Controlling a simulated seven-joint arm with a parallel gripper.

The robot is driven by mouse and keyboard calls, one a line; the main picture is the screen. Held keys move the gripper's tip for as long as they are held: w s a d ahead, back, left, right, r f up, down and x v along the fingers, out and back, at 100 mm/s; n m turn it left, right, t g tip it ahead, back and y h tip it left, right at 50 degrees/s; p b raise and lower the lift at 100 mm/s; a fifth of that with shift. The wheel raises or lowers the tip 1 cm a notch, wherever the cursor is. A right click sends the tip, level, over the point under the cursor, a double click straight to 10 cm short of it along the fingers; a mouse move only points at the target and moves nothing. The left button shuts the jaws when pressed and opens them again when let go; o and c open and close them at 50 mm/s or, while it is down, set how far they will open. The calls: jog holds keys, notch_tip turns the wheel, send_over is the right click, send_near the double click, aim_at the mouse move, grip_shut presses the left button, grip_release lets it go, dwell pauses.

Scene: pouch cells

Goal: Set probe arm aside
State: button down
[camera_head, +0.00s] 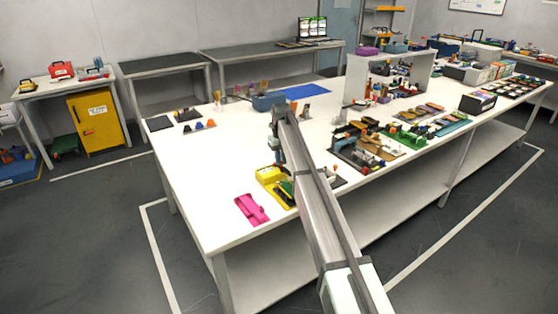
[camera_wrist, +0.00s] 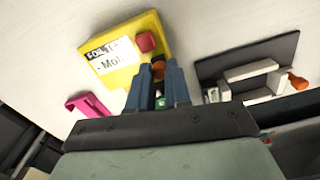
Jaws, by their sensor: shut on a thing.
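In the wrist view my gripper (camera_wrist: 159,70) has its two blue-grey fingers close together on a small piece with an orange part (camera_wrist: 158,68) between the tips. Most of this piece is hidden by the fingers; it looks like the probe arm, but I cannot be sure. Behind the fingertips is a yellow box (camera_wrist: 125,72) with a white label reading "FOIL T..." and a red knob (camera_wrist: 146,41). To the right lies a dark plate (camera_wrist: 290,50) with pale blocks and an orange knob (camera_wrist: 299,82).
A magenta holder (camera_head: 251,209) lies on the white table left of the yellow box (camera_head: 269,175). Green and brown fixtures crowd the table right of my arm. A blue bin (camera_head: 268,101) stands farther back. The table's left part (camera_head: 195,170) is clear.

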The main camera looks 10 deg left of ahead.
jog(key=shift+w+d+m, duration=0.15)
jog(key=shift+m, duration=0.25)
jog(key=c, duration=1.1)
grip_release()
jog(key=shift+o, duration=0.2)
jog(key=shift+r, duration=0.15)
notch_tip(320, 180, up, 14)
jog(key=shift+f, duration=0.2)
